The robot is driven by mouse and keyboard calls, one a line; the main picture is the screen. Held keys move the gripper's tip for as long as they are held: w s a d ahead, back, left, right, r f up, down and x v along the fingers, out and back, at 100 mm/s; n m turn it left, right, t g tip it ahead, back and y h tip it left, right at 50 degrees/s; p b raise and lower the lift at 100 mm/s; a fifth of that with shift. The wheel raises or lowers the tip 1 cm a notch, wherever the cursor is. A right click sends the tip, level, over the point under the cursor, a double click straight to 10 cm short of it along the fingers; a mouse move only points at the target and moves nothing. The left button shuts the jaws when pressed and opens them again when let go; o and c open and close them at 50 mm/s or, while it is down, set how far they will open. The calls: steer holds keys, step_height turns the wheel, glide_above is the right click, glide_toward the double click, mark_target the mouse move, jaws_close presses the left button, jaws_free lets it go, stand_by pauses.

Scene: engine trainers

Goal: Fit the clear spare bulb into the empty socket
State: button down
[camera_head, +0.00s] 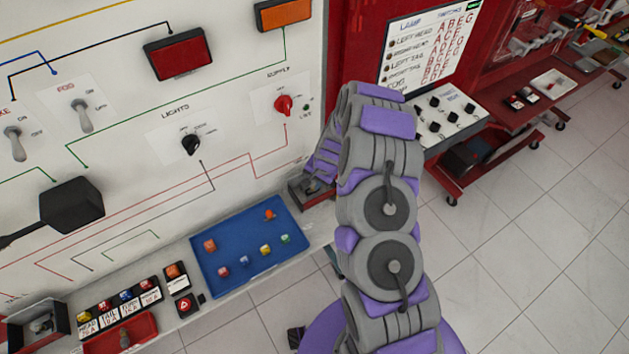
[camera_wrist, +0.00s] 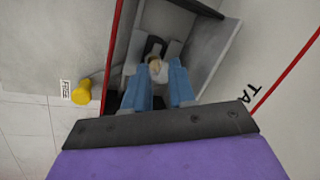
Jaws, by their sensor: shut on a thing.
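In the wrist view, my gripper (camera_wrist: 158,72) has its two blue fingers closed around a small pale bulb (camera_wrist: 158,77) with a tan end. I take this for the clear spare bulb, though it is small and blurred. The fingers reach into a grey-walled open housing (camera_wrist: 217,60). A dark fitting (camera_wrist: 153,46) sits just beyond the bulb inside it. I cannot tell whether the bulb touches this fitting, or whether it is the empty socket. In the head view, the housing (camera_head: 304,197) shows low at the panel's right end. My arm hides most of the gripper there.
A blue tray (camera_head: 222,282) with several small coloured parts lies on the ledge left of my arm. A similar housing (camera_head: 38,327) stands at the far left. Red edges run close beside my gripper. A yellow knob (camera_wrist: 81,95) is left of it. Open tiled floor lies right.

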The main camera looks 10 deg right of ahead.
steer(key=shift+f, duration=0.45)
stand_by(0.4)
steer(key=c, duration=0.9)
jaws_free()
steer(key=shift+o, duration=0.5)
steer(key=o, duration=0.4)
steer(key=shift+w+r+p, duration=0.1)
steer(key=shift+r+p, duration=0.8)
steer(key=shift+r, duration=0.85)
steer(key=shift+r+p, duration=1.4)
steer(key=shift+r, duration=0.9)
